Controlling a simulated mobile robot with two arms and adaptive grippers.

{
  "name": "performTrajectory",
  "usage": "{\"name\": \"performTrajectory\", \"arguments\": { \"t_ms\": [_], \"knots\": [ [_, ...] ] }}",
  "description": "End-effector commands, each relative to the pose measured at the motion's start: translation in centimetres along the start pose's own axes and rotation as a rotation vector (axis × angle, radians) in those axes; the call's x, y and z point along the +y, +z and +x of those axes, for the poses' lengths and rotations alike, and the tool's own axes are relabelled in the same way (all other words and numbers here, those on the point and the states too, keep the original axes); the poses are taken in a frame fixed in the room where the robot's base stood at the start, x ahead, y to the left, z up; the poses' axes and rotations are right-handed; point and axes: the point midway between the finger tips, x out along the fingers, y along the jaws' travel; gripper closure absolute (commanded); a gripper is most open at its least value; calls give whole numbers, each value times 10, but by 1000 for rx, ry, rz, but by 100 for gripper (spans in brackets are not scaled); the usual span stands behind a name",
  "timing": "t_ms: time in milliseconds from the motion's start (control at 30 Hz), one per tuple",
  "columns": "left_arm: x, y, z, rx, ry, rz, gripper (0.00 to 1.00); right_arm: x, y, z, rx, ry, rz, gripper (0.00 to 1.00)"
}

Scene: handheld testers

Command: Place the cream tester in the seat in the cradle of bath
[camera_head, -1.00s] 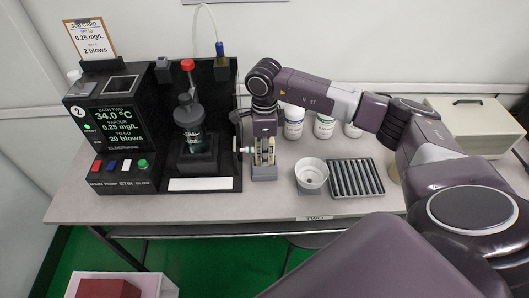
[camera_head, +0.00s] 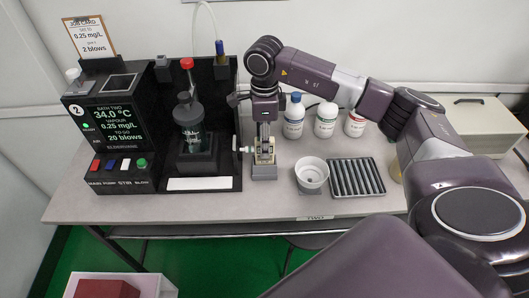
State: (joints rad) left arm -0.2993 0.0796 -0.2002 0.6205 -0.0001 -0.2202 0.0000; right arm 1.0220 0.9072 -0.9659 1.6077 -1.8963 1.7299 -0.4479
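The bath (camera_head: 115,135) is a black unit on the left of the bench, with a lit screen reading 34.0 °C and a dark-capped glass vessel. At its right side stands a small grey cradle (camera_head: 264,173). A small cream piece, apparently the cream tester (camera_head: 264,152), is upright in it; its seating is too small to judge. My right gripper (camera_head: 264,137) points down directly above the cradle, its fingertips at or just over the top of the cream piece. I cannot tell whether the fingers touch it or how far apart they are. My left gripper is out of view.
A white bowl (camera_head: 312,174) and a dark ribbed tray (camera_head: 355,179) lie right of the cradle. Several white bottles, one blue-capped (camera_head: 294,117), stand behind under my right arm. A beige box (camera_head: 480,125) is at the back right. The front bench strip is clear.

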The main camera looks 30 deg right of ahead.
Motion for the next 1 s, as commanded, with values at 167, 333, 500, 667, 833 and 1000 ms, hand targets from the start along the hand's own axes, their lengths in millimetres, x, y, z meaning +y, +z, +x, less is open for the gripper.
{"name": "performTrajectory", "arguments": {
  "t_ms": [167, 333, 500, 667, 833, 1000],
  "knots": [
    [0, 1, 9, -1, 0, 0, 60, -1, 1, -38, -3, -5, 1, 63],
    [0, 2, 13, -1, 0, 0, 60, 0, 0, -63, -1, -2, 0, 63],
    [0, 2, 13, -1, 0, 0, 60, 0, 0, -74, 0, 0, 0, 63],
    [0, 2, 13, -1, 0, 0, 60, 0, 0, -75, 0, 1, 0, 63],
    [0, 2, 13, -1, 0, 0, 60, 0, 0, -74, 0, 1, 0, 63],
    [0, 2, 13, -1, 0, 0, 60, 0, 0, -74, 0, 1, 0, 63]
  ]
}}
